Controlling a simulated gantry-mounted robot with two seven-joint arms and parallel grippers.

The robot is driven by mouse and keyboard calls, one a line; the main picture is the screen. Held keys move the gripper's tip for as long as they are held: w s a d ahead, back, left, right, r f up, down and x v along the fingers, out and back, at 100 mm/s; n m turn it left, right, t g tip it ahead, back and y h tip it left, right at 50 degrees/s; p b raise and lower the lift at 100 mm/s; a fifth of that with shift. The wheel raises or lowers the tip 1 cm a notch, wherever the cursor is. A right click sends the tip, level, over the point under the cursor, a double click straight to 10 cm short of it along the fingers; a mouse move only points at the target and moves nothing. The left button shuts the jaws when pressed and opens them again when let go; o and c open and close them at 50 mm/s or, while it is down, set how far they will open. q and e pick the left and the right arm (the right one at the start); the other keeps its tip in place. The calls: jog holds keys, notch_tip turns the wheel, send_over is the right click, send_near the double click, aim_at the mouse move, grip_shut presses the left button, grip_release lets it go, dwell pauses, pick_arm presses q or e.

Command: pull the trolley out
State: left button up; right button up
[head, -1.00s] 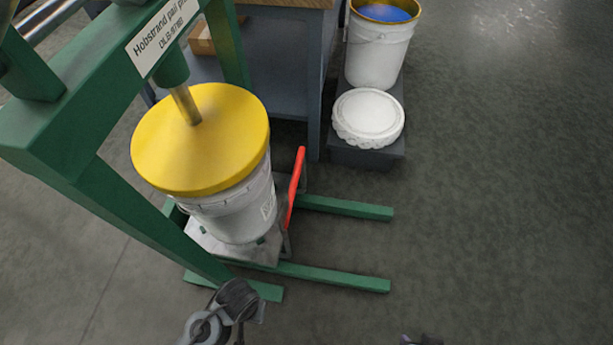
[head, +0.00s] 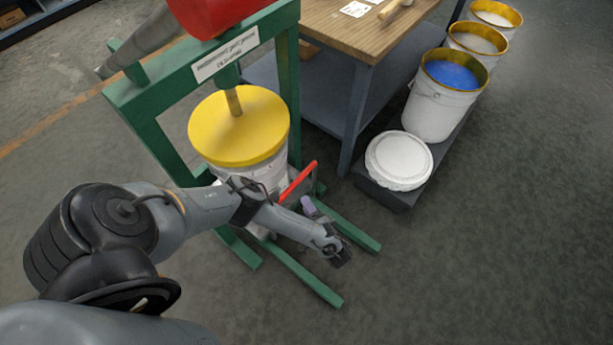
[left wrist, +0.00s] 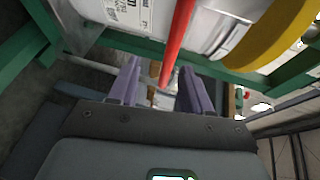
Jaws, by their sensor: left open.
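The trolley shows mainly by its red handle bar (head: 298,183), at the right side of the press; my left arm hides most of its deck. A white pail (head: 270,172) stands above it under the yellow press plate (head: 238,125). My left gripper (head: 308,207) is open, just beside and below the handle in the head view. In the left wrist view the red handle bar (left wrist: 177,42) runs down between the two purple fingers of the left gripper (left wrist: 160,70). I cannot tell how deep it lies between them. My right gripper is not in view.
The green press frame (head: 146,130) stands around the pail, its floor legs (head: 312,283) reaching out on both sides of the trolley. A workbench (head: 375,35) and a dark low platform (head: 390,195) with pails and a white lid (head: 399,160) stand to the right. The floor in front is clear.

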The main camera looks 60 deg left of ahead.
aim_at(299, 181)
pick_arm(q)
jog(key=a+b, duration=0.1)
jog(key=a, duration=0.2)
jog(key=w+a+b, duration=0.1)
jog(key=a+b, duration=0.1)
jog(key=a, duration=0.2)
jog(key=w+a+b, duration=0.1)
jog(key=a+b, duration=0.1)
jog(key=a, duration=0.1)
jog(key=shift+w+a+r, duration=0.1)
jog(key=shift+w+a, duration=0.05)
jog(key=shift+w, duration=0.1)
jog(key=shift+a, duration=0.35)
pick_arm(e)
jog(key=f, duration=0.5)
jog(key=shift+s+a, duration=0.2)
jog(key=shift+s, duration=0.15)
pick_arm(q)
grip_shut()
